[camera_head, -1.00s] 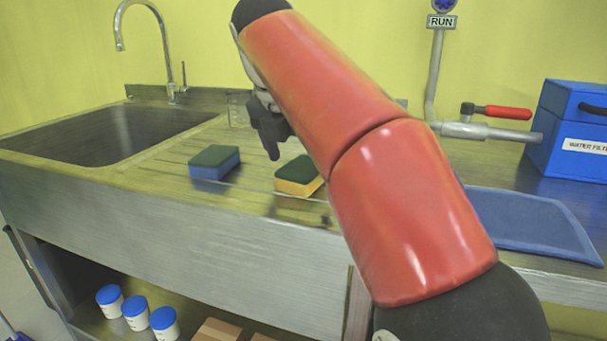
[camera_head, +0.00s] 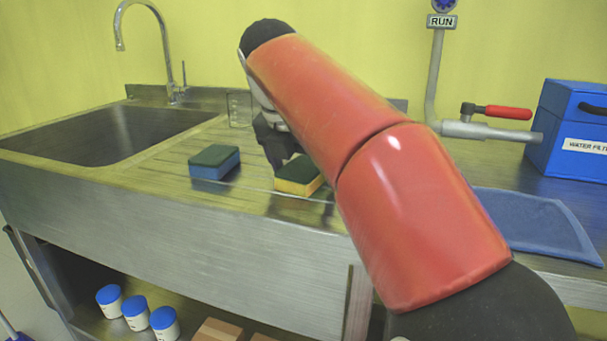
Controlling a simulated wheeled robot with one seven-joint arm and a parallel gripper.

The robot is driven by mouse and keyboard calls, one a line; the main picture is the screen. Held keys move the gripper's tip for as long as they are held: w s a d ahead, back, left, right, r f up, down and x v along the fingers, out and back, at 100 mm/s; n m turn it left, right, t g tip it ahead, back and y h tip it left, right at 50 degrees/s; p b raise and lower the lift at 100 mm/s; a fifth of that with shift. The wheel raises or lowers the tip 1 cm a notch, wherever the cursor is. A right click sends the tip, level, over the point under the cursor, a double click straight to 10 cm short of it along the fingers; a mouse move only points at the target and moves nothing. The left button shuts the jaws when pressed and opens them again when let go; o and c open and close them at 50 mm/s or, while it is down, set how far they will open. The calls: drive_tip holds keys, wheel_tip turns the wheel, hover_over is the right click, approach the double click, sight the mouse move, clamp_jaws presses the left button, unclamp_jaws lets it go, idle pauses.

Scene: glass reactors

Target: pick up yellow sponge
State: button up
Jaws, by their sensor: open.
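The yellow sponge (camera_head: 297,184), with a dark green top, lies on the metal counter right of the sink, partly hidden by my red arm. My gripper (camera_head: 283,165) is open, dark and pointing down, just behind and above the sponge; its fingers look close to the sponge's far left edge. I cannot tell whether they touch it. Part of my gripper is hidden behind my arm.
A blue sponge with green top (camera_head: 214,162) lies to the left. A glass beaker (camera_head: 240,108) stands behind. The sink (camera_head: 100,140) is at left. A blue cloth (camera_head: 535,222), blue box (camera_head: 572,130) and red-handled valve (camera_head: 500,112) are at right.

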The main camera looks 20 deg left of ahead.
drive_tip(key=c, duration=1.1)
drive_tip(key=shift+o, duration=0.2)
